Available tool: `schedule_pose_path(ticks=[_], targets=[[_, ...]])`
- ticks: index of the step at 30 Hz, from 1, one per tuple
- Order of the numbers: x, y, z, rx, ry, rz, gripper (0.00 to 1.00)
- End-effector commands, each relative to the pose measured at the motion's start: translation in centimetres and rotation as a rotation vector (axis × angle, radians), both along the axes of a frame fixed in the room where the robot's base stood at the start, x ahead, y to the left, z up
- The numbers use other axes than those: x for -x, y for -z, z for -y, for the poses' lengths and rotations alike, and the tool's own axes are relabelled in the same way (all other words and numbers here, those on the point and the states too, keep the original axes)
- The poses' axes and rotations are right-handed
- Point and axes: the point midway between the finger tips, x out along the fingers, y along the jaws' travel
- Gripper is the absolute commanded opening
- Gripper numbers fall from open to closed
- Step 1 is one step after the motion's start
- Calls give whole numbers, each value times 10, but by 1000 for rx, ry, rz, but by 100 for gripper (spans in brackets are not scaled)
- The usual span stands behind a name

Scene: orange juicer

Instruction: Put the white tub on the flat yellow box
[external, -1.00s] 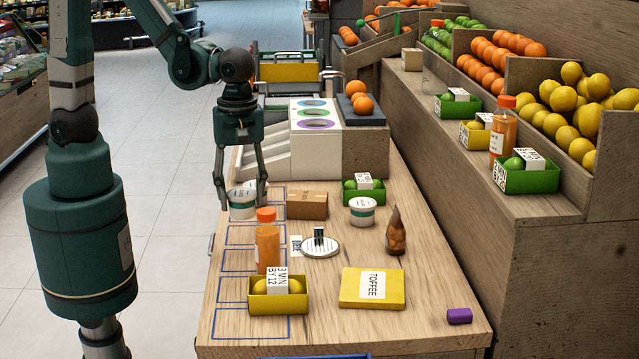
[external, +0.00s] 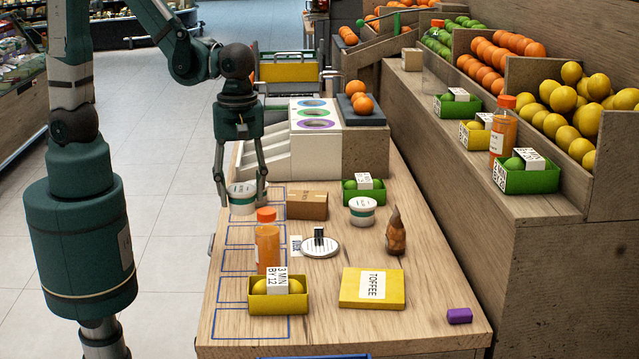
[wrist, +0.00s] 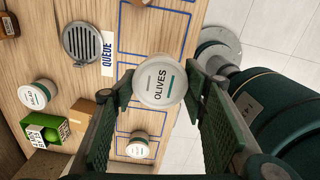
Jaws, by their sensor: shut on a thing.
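My gripper (external: 242,200) is shut on a white tub (external: 242,192) with a green band, at the left edge of the table. In the wrist view the tub's lid (wrist: 158,80) reads OLIVES and sits between my fingertips (wrist: 159,90). The flat yellow box (external: 352,288), labelled TOFFEE, lies at the front right of the table with a clear top. It is not in the wrist view. A second white tub (external: 362,210) stands mid-table, and a third tub (wrist: 140,147) shows near the held one in the wrist view.
An orange juice bottle (external: 267,245) and a yellow crate of lemons (external: 279,300) stand in front of my gripper. A cardboard box (external: 307,205), round metal grate (external: 320,245), brown bottle (external: 396,235) and green crate (external: 364,195) stand around mid-table. A purple block (external: 459,316) lies front right.

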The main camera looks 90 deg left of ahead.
Motion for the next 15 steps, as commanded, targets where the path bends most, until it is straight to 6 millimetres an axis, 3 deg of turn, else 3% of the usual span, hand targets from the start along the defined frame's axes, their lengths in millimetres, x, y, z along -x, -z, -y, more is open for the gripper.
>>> schedule_pose_path(ticks=[15], targets=[[0,-46,0,0,0,0,27]])
